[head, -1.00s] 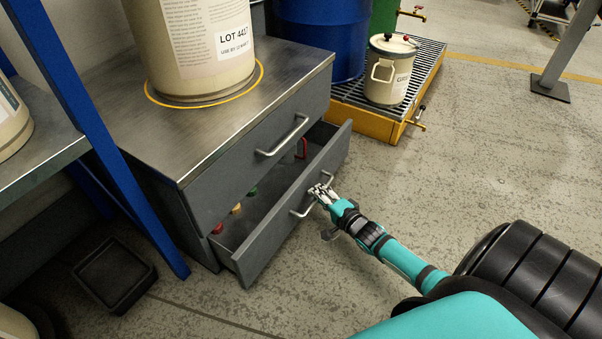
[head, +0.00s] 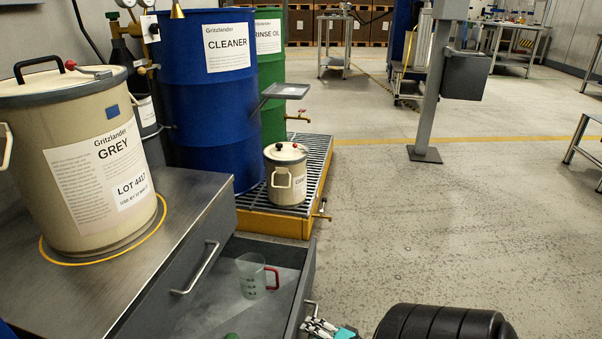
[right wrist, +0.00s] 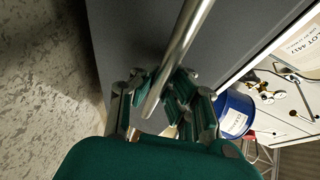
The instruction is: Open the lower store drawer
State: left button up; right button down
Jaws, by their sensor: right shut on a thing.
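The grey store cabinet has an upper drawer (head: 178,290), which is shut, and a lower drawer (head: 303,285), which stands well out. A clear jug with a red handle (head: 251,277) and a green item (head: 232,336) are inside the lower drawer. My right gripper (head: 316,324) is at the lower drawer's front, low in the head view. In the right wrist view my right gripper (right wrist: 160,105) is shut around the metal bar handle (right wrist: 182,45) of that drawer. My left gripper is not in view.
A large beige GREY drum (head: 75,150) stands on the cabinet top. A small beige pail (head: 285,180) stands on the yellow-edged grated pallet (head: 275,224), with a blue drum (head: 205,100) behind. Open floor (head: 450,220) lies to the right.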

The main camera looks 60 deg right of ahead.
jog(key=shift+s, duration=0.2)
jog(key=shift+f, duration=0.1)
jog(key=c, duration=1.6)
grip_release()
jog(key=s+r, duration=0.2)
jog(key=s, duration=0.9)
jog(key=shift+s+r, duration=0.15)
jog(key=shift+s, duration=0.2)
